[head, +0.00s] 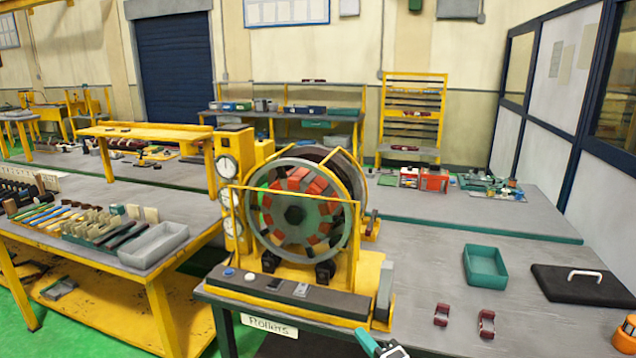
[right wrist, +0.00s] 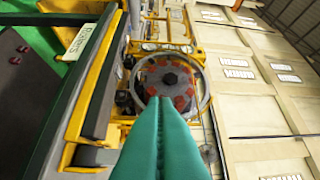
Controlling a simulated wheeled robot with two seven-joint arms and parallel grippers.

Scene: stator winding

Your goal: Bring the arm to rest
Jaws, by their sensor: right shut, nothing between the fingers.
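My right gripper (head: 366,340) shows at the bottom edge of the head view, just in front of the bench edge. Its teal fingers (right wrist: 165,105) point away from the camera in the right wrist view and are pressed together with nothing between them. The stator (head: 300,210) stands upright in a yellow roller stand on the bench, beyond the gripper. It has a round frame with orange and dark segments around a dark hub. In the right wrist view the stator (right wrist: 168,82) is behind the fingertips, apart from them. My left gripper is not in view.
A green tray (head: 485,265), a black case with a handle (head: 582,284) and two dark red coils (head: 487,323) are on the bench (head: 440,260) to the right. A yellow table (head: 120,266) with tools and a grey bin stands left. The bench middle right is mostly clear.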

